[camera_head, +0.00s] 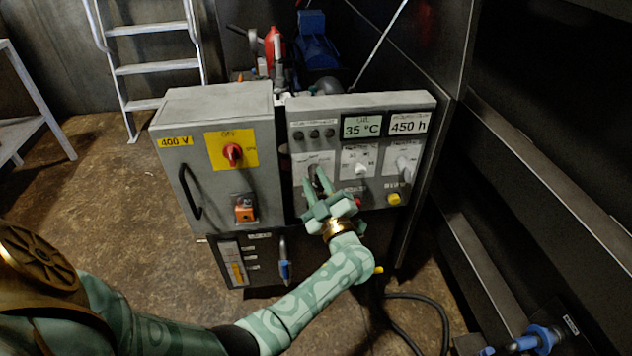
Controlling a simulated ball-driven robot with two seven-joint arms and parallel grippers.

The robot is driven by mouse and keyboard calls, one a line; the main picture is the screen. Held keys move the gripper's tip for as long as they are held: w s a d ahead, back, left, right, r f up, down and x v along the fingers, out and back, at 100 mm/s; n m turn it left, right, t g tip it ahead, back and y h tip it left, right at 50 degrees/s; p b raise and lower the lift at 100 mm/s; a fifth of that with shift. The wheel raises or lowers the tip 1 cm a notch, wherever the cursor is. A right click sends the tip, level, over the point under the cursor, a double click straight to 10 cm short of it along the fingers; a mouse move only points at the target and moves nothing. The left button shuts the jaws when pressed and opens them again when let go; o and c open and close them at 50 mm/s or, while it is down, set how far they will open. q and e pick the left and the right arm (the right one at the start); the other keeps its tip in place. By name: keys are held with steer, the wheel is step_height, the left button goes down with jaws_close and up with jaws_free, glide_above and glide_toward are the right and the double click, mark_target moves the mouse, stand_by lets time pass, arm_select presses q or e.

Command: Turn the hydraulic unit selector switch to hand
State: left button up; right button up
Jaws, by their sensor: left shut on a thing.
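The grey control panel (296,148) on the right cabinet carries a row of selector switches. My left gripper (317,182) reaches up to the leftmost one, a dark selector switch (315,172), and its two fingers are shut on it. The fingers partly hide the switch and its label plate (303,159), so I cannot read the position. A white selector switch (360,170) is in the middle and another pale one (403,164) is to the right. My right gripper is not in view.
A grey 400 V cabinet (215,110) with a red rotary switch (233,152) and a black handle (189,192) stands to the left. A yellow button (393,198) is right of my gripper. A dark wall closes the right; a black hose (430,298) lies below.

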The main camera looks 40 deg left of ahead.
arm_select(q)
steer(key=shift+f+n+g, duration=0.1)
steer(key=shift+n+g, duration=0.3)
steer(key=shift+n, duration=0.3)
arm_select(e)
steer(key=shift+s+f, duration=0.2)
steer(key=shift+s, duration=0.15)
arm_select(q)
steer(key=o, duration=0.6)
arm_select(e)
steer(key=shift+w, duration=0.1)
